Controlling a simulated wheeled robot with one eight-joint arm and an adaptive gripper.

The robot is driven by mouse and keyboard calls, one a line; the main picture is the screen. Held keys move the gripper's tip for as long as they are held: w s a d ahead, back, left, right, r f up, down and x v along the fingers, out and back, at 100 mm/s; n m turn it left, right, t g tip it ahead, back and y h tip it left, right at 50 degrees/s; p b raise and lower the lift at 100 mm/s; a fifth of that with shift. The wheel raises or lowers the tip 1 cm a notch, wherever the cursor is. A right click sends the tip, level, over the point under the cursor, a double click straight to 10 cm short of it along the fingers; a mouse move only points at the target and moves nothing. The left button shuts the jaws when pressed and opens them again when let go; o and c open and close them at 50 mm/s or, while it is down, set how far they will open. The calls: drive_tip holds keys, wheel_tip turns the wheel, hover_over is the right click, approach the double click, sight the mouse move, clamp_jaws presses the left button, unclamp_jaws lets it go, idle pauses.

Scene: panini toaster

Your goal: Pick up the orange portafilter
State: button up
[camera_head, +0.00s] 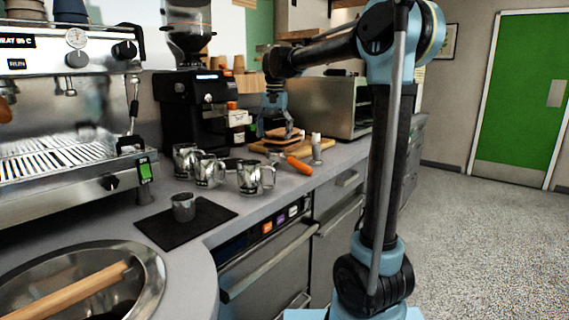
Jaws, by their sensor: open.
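The portafilter with an orange handle (299,165) lies on the grey counter near its front edge. The handle points towards the lower right, and its dark metal head is small and hard to make out. My gripper (276,128) points down above the counter, behind the portafilter in the picture and apart from it. Its fingers are spread, and nothing shows held between them. A sandwich (285,134) on a wooden board appears just below the fingertips; the exact gap cannot be told.
Several metal pitchers (251,178) stand left of the portafilter. A small metallic cylinder (316,148) stands close on its right. The black grinder (190,110) and panini toaster (335,100) stand behind.

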drive_tip(key=shift+w+d+f, duration=0.1)
drive_tip(key=shift+d+f, duration=0.05)
drive_tip(key=shift+f, duration=3.05)
drive_tip(key=c, duration=1.4)
drive_tip(key=shift+o, duration=0.2)
